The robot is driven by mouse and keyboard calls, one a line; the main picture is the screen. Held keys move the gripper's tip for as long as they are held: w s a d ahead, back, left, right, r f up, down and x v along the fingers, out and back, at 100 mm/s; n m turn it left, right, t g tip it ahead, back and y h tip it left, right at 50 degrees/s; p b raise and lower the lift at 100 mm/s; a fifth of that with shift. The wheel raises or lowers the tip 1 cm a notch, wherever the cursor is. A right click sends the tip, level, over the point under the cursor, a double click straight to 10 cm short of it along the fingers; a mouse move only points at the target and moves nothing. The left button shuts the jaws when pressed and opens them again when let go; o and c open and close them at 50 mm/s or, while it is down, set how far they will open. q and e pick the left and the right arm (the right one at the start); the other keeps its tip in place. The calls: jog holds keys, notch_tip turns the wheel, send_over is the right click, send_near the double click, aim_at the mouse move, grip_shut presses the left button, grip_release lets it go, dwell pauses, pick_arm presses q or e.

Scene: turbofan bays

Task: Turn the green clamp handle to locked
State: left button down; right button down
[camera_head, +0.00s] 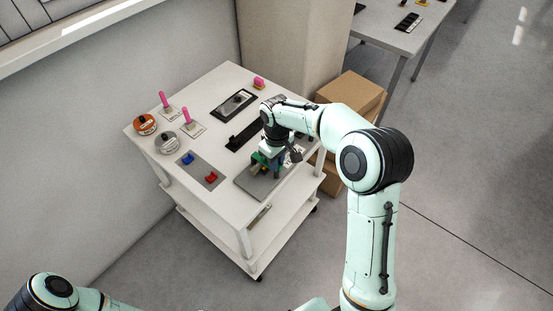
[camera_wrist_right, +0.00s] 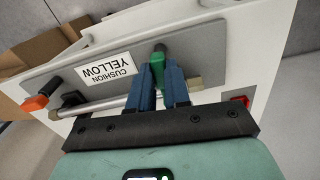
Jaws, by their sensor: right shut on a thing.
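The green clamp handle (camera_wrist_right: 157,65) is between the blue fingers of my right gripper (camera_wrist_right: 160,78) in the right wrist view. The gripper is shut on it. The handle stands by a grey plate (camera_wrist_right: 207,47), whose label reads "CUSHION YELLOW" upside down. In the head view my right gripper (camera_head: 270,164) is low over the grey plate (camera_head: 245,183) at the cart's near right side, with a bit of green (camera_head: 259,158) showing beside it. The arm and wrist hide part of the clamp. My left gripper is out of view; only part of the left arm shows.
A white cart (camera_head: 226,91) carries pink-handled levers (camera_head: 186,115), round orange (camera_head: 145,124) and grey (camera_head: 167,142) items, and a plate with blue (camera_head: 188,158) and red (camera_head: 211,177) parts. Cardboard boxes (camera_head: 352,96) stand behind the arm. An orange-tipped handle (camera_wrist_right: 36,103) and metal rod (camera_wrist_right: 105,106) lie near the gripper.

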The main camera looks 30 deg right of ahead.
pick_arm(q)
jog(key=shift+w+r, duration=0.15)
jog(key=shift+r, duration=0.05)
pick_arm(e)
jog(key=shift+n, duration=0.7)
jog(key=c, duration=1.1)
grip_release()
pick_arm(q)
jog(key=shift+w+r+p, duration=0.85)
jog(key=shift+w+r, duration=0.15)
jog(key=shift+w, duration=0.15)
pick_arm(e)
notch_tip(320, 180, up, 13)
jog(key=shift+r, duration=0.2)
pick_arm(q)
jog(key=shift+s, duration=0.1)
pick_arm(e)
jog(key=shift+f, duration=0.1)
